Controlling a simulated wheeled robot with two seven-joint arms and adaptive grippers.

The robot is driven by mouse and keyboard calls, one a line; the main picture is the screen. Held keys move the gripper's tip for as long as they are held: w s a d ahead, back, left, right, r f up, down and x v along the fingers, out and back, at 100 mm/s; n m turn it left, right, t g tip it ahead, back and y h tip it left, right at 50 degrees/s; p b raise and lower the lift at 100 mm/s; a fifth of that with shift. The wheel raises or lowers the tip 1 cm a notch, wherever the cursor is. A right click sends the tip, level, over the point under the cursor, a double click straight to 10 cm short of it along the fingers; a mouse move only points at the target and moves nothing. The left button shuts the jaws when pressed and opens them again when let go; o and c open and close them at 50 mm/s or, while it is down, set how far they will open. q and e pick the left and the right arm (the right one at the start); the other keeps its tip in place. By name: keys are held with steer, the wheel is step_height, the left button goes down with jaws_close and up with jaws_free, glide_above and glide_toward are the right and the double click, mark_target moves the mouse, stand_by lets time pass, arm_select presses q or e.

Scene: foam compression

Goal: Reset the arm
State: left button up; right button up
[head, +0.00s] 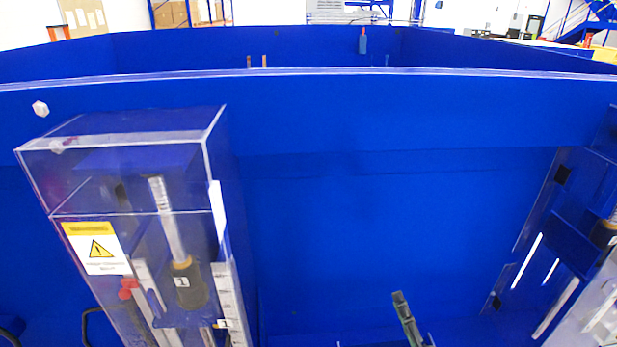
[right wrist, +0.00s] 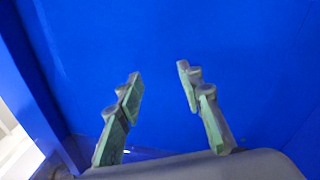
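My right gripper (head: 407,318) shows at the bottom of the head view, right of centre, as a narrow grey-green finger against the blue. In the right wrist view my right gripper (right wrist: 160,72) has its two grey-green fingers well apart with nothing between them. Only blue surface lies beyond the fingertips. My left gripper is not in view. The rest of my right arm is out of the head view.
A clear-walled test rig (head: 181,230) with a yellow warning label (head: 97,248) stands at the left. Another rig (head: 570,250) is partly visible at the right edge. A blue wall (head: 400,115) runs behind. The blue space between the rigs looks clear.

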steer(key=s+d+f+m+g+h, duration=0.35)
steer(key=d+f+m, duration=0.3)
steer(key=f, duration=0.35)
steer(key=s+d+f+m+g+h, duration=0.35)
steer(key=s+d+f+m, duration=0.2)
steer(key=f+m, duration=0.35)
steer(key=s+f+m+g+y, duration=0.1)
steer(key=s+f+m+g, duration=0.3)
steer(key=s+f, duration=0.5)
steer(key=s+f+m+g+y, duration=0.1)
steer(key=s+f+m+g, duration=0.4)
steer(key=s, duration=0.5)
steer(key=s+a+f+n+g, duration=0.1)
steer(key=s+f, duration=0.1)
steer(key=f, duration=1.5)
steer(key=s+f+n+g, duration=0.1)
steer(key=s+f, duration=0.1)
steer(key=f, duration=1.4)
steer(key=s+f+y, duration=0.1)
steer(key=s+f, duration=1.4)
steer(key=s, duration=0.3)
steer(key=shift+s+a+f+g, duration=0.15)
steer(key=shift+s+f+g, duration=0.15)
steer(key=shift+s, duration=0.1)
